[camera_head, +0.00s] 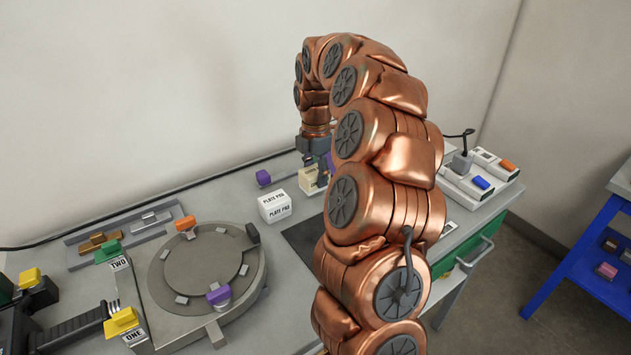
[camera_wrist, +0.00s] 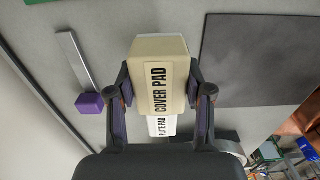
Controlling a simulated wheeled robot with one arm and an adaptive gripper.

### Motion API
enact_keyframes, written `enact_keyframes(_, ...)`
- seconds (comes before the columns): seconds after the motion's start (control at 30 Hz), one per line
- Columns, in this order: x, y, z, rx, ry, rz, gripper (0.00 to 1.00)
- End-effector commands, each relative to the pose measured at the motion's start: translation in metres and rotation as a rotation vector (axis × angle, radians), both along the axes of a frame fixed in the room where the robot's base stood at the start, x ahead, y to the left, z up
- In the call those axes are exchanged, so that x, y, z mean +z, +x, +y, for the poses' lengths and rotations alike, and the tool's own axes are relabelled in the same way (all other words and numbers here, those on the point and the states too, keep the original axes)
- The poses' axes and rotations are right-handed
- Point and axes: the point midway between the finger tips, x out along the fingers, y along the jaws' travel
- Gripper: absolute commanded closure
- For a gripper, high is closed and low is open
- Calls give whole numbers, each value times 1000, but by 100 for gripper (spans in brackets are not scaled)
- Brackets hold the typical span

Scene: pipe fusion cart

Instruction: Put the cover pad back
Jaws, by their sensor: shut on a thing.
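The cover pad (camera_wrist: 158,75) is a cream block with a black-on-cream "COVER PAD" label. In the wrist view it sits between the two fingers of my gripper (camera_wrist: 160,95), which is shut on it. In the head view the cover pad (camera_head: 309,180) is partly hidden behind my gripper (camera_head: 319,172) and arm, at the back of the cart top. The white plate pad (camera_head: 275,206) stands just left of it in the head view. In the wrist view the plate pad (camera_wrist: 161,126) shows beyond the cover pad's lower end. I cannot tell whether the cover pad touches the surface.
A dark mat (camera_wrist: 258,60) lies beside the cover pad. A purple-ended bar (camera_wrist: 88,102) lies on the other side. A round grey plate fixture (camera_head: 205,265) with coloured clamps fills the cart's left part. A white device (camera_head: 480,180) stands at the right end.

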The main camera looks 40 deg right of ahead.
Motion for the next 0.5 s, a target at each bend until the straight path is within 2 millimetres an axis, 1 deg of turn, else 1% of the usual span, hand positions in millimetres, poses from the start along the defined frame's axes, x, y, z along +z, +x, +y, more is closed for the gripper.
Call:
enact_keyframes(0.17,-6,1,-1,0,0,0,94)
enact_keyframes(0.4,-32,1,0,0,0,-2,94)
enact_keyframes(0.5,-35,1,0,-1,-1,-3,94)
